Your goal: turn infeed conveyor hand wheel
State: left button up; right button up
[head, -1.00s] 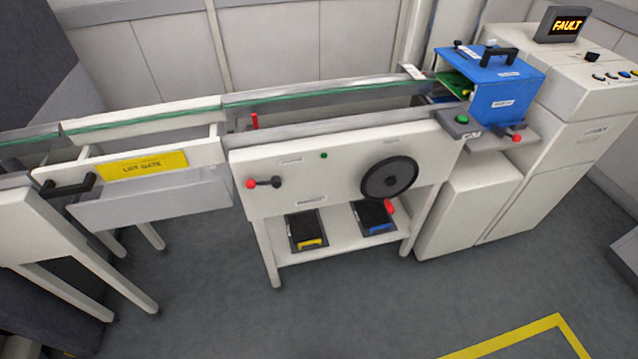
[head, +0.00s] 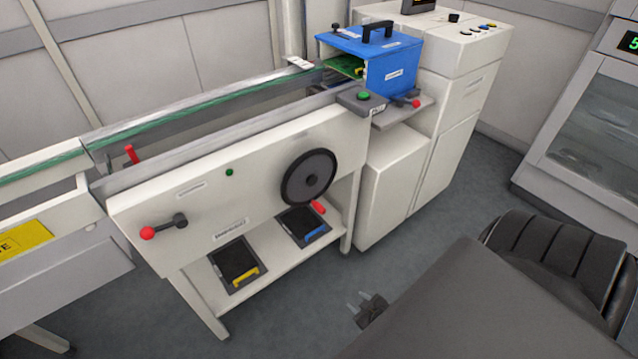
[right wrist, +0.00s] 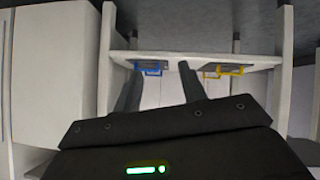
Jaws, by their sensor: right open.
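The black hand wheel (head: 308,177) is mounted on the front panel of the white conveyor (head: 255,190), toward its right end. A red handle (head: 318,207) shows at the wheel's lower right. My right gripper (head: 358,301) is low in front of the conveyor, apart from the wheel, with my arm covering the lower right of the head view. In the right wrist view its two dark fingers (right wrist: 158,82) are spread with nothing between them, facing the conveyor's lower shelf. The wheel cannot be made out in that view. My left gripper is not in view.
A crank with a red knob (head: 148,233) sticks out at the panel's left. The lower shelf holds a yellow-handled tray (head: 232,262) and a blue-handled tray (head: 297,224). A blue box (head: 385,65) sits by the white cabinet (head: 420,150) at right. Grey floor lies before the conveyor.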

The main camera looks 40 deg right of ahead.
jog(key=w+d+r+t+b, duration=0.2)
jog(key=w+r+t, duration=0.1)
jog(key=w+r, duration=0.15)
jog(key=n+t+y+b, duration=0.1)
jog(key=t+y+b, duration=0.2)
jog(key=t+b, duration=0.5)
send_near(320, 206)
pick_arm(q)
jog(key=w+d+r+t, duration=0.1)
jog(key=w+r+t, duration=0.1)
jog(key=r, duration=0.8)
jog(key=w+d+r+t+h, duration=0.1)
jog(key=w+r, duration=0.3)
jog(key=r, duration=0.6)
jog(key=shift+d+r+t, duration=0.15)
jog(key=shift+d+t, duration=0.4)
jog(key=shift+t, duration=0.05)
pick_arm(e)
jog(key=shift+t, duration=0.5)
jog(key=x, duration=0.3)
jog(key=f+x, duration=0.1)
jog(key=x, duration=0.5)
jog(key=shift+w+a+f, duration=0.1)
jog(key=shift+w+f, duration=0.1)
jog(key=shift+w, duration=0.45)
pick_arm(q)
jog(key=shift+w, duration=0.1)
pick_arm(e)
grip_shut()
